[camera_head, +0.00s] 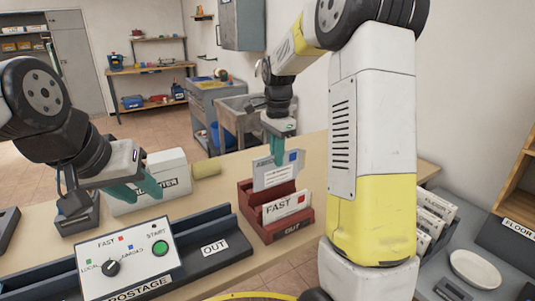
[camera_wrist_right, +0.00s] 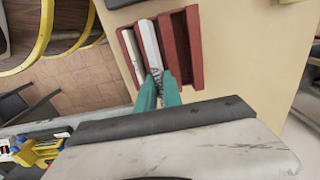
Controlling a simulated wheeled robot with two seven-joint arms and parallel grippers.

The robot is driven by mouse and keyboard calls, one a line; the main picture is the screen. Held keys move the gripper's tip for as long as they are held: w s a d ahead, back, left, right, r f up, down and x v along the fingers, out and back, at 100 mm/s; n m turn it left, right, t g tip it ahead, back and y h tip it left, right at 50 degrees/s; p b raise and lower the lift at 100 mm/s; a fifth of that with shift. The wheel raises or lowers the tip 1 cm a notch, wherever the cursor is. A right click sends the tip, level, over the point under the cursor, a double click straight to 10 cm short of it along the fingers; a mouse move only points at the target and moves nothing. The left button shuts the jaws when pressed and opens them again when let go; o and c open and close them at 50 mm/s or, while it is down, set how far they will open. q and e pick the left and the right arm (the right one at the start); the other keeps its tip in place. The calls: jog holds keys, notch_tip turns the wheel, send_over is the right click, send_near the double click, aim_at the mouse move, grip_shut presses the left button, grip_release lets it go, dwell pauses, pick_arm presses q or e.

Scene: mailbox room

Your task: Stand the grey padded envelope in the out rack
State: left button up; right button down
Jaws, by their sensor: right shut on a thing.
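The grey padded envelope (camera_head: 277,172), with a blue mark and a white label, is upright at the red out rack (camera_head: 293,231). Its lower edge is hidden behind a white envelope marked FAST (camera_head: 286,205) in the front slot. My right gripper (camera_head: 277,141) is shut on the grey envelope's top edge from above. In the right wrist view the fingers (camera_wrist_right: 160,90) pinch the envelope (camera_wrist_right: 150,44), which lines up with a slot between red walls; whether it touches the bottom cannot be told. My left gripper (camera_head: 138,190) is open and empty over the table's left side.
A postage machine (camera_head: 125,256) with a dial and green button stands front left, beside a dark tray marked OUT (camera_head: 213,248). A white dish (camera_head: 474,269) and upright envelopes (camera_head: 436,207) are at right.

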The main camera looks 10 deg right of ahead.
aim_at(276, 182)
jog(key=shift+f, duration=0.15)
jog(key=shift+f, duration=2.05)
jog(key=shift+f, duration=2.35)
jog(key=shift+s, duration=0.1)
jog(key=c, duration=1.4)
grip_release()
jog(key=shift+f, duration=0.1)
jog(key=shift+w+r, duration=0.2)
jog(key=shift+r, duration=0.55)
jog(key=shift+s+r, duration=0.1)
jog(key=shift+r, duration=2.75)
